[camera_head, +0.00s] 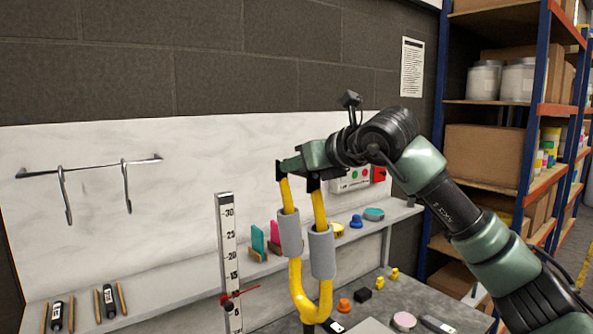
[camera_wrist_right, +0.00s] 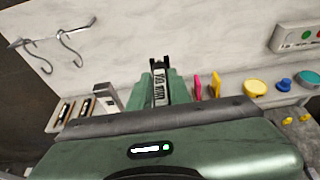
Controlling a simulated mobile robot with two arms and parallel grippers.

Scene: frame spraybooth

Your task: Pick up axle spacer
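I cannot tell which piece is the axle spacer; none can be made out clearly. A yellow U-shaped fork (camera_head: 297,275) with grey sleeves stands upright on the bench, its two leg tops ending at small black pieces. My right gripper (camera_head: 296,172) is right at these leg tops in the head view and covers what lies between them. In the right wrist view, the gripper's green fingers (camera_wrist_right: 160,88) appear apart, with a printed strip, seemingly the ruler, showing in the gap. The fork is hidden there. My left gripper is not in view.
An upright white ruler (camera_head: 228,255) with a red pointer stands left of the fork. A wall shelf (camera_head: 180,288) behind holds markers, cards and small coloured pieces. Tall racks (camera_head: 490,155) stand at the right.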

